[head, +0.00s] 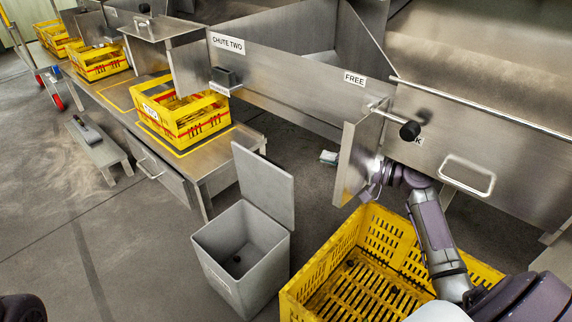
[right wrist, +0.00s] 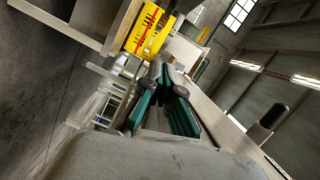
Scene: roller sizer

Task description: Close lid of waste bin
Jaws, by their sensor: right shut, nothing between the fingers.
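The grey waste bin (head: 226,274) stands on the floor near the middle of the head view. Its lid (head: 263,186) is open and stands upright at the bin's back edge. The inside is visible, with a small dark spot at the bottom. My right gripper (head: 374,188) is to the right of the lid, apart from it, beside a steel panel. Its fingers, seen close in the right wrist view (right wrist: 163,88), are shut and empty. My left gripper is not in view.
A yellow slotted crate (head: 312,273) stands right of the bin, below my right arm. A steel bench (head: 228,148) with a yellow crate (head: 188,125) is behind the bin. A steel panel with a black knob (head: 410,131) is by my arm.

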